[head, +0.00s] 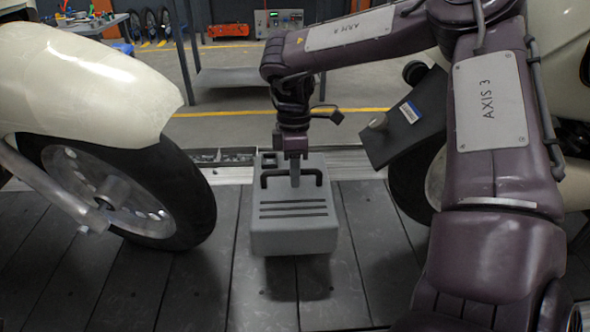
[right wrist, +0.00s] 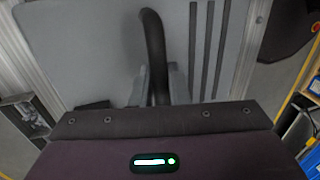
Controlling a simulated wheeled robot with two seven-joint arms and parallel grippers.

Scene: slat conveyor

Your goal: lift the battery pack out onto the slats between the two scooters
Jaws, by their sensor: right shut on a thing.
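The battery pack (head: 293,236) is a grey box with a black handle and dark ribs on top. In the head view it is between the two scooters, over the dark slats (head: 200,280), with a shadow below its front edge. My right gripper (head: 295,182) is shut on the pack's handle from above. The right wrist view shows the fingers (right wrist: 160,88) around the black handle, with the pack's grey top (right wrist: 95,50) behind. The left scooter (head: 80,90) is cream with a black front wheel. The right scooter (head: 555,50) is mostly hidden by my right arm. My left gripper is not in view.
A dark panel with a white-and-blue label (head: 405,118) stands out from the right scooter, close to my right forearm. The left scooter's wheel (head: 185,200) stands left of the pack. Bare slats lie in front of the pack. A metal rail runs behind it.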

